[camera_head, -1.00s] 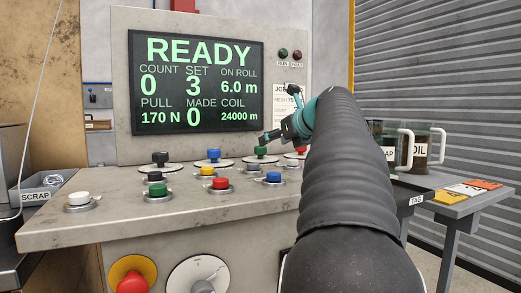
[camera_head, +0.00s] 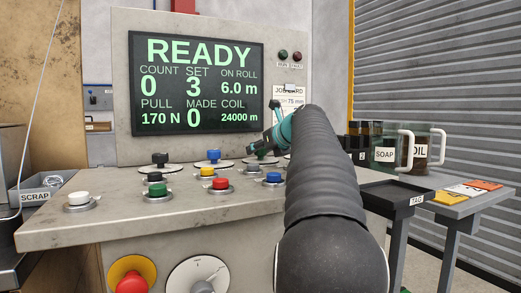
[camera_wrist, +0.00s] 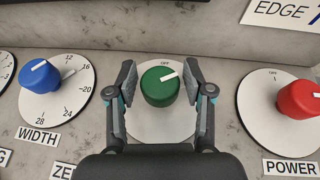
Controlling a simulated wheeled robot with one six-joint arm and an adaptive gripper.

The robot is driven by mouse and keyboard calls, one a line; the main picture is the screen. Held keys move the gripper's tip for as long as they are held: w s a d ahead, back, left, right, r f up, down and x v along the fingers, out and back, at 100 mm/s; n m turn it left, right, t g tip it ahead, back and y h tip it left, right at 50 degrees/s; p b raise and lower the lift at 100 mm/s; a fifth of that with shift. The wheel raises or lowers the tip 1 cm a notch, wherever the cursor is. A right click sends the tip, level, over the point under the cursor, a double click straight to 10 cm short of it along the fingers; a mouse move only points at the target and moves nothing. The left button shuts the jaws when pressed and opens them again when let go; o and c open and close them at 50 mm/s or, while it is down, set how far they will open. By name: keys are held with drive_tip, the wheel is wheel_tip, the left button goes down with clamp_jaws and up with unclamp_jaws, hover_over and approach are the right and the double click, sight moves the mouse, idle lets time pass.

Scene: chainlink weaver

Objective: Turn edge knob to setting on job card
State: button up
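A green knob (camera_wrist: 158,87) with a white pointer mark sits on a round white dial (camera_wrist: 150,128) marked OFF at the top. The pointer is turned to the right of OFF. The dial's name label is hidden, so I cannot read whether this is the edge knob. My gripper (camera_wrist: 160,76) is open, one finger on each side of the green knob, with no clear contact. In the head view my gripper (camera_head: 263,146) covers most of that knob. The job card (camera_head: 290,95) hangs right of the screen. The wrist view shows a card reading EDGE (camera_wrist: 283,12), its number cut off.
A blue WIDTH knob (camera_wrist: 40,77) stands left and a red POWER knob (camera_wrist: 298,99) right. Several coloured buttons (camera_head: 221,184) stand nearer the console's front. A tray (camera_head: 400,194) and SOAP (camera_head: 385,154) and OIL containers stand right.

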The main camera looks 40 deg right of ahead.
drive_tip(key=c, duration=0.7)
drive_tip(key=n+y+p, duration=0.1)
drive_tip(key=p, duration=0.1)
drive_tip(key=y+p, duration=0.1)
drive_tip(key=shift+d+r+n+p, duration=0.1)
drive_tip(key=shift+r+n+p, duration=0.15)
drive_tip(key=shift+n+p, duration=0.15)
drive_tip(key=shift+f+n+y+p, duration=0.25)
drive_tip(key=shift+n+y+p, duration=0.35)
drive_tip(key=shift+y, duration=0.1)
drive_tip(key=o, duration=1.2)
drive_tip(key=shift+s, duration=0.1)
drive_tip(key=v, duration=1.1)
drive_tip(key=shift+s+r, duration=0.15)
drive_tip(key=shift+s, duration=0.2)
